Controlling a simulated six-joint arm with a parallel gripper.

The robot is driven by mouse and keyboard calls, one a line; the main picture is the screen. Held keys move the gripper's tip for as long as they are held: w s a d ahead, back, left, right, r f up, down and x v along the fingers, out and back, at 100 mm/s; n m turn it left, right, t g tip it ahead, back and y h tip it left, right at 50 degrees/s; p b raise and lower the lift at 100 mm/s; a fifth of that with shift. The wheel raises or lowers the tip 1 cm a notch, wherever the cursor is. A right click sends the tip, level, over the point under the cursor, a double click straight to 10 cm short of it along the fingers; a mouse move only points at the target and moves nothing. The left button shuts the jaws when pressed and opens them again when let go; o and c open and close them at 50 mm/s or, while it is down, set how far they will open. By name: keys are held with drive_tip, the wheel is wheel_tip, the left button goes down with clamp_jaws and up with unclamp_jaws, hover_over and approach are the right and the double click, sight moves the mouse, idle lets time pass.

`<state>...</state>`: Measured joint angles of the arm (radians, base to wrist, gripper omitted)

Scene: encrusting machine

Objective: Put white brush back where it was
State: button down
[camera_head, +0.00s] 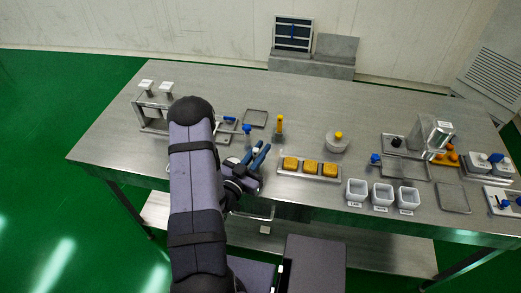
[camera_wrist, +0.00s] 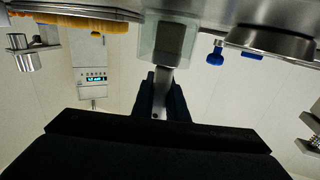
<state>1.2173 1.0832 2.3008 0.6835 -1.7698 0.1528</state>
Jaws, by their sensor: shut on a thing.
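My gripper (camera_head: 257,153) is over the front of the steel table, left of the tray with yellow blocks. In the wrist view my gripper (camera_wrist: 162,88) has its two dark fingers close on either side of a narrow grey metal piece. This piece runs up into a pale, translucent block, which I take to be the white brush (camera_wrist: 147,40). The brush cannot be made out in the head view, where the arm and gripper cover that spot.
A tray (camera_head: 309,175) holds yellow blocks, right of my gripper. White cups (camera_head: 382,194) stand further right at the front edge. A yellow-capped bottle (camera_head: 280,127) and a blue-knobbed part (camera_head: 247,129) stand behind my gripper. An empty tray (camera_head: 255,118) lies behind. The back middle is clear.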

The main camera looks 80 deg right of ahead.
drive_tip(key=shift+f, duration=0.15)
drive_tip(key=shift+f, duration=0.1)
drive_tip(key=c, duration=1.7)
unclamp_jaws()
drive_tip(key=shift+c, duration=0.2)
drive_tip(key=shift+r, duration=0.3)
drive_tip(key=b+v, duration=0.2)
drive_tip(key=v, duration=0.3)
drive_tip(key=shift+w+a+f, duration=0.15)
drive_tip(key=shift+f, duration=0.05)
drive_tip(key=shift+b+v, duration=0.35)
drive_tip(key=shift+v, duration=0.7)
drive_tip(key=shift+r, duration=0.2)
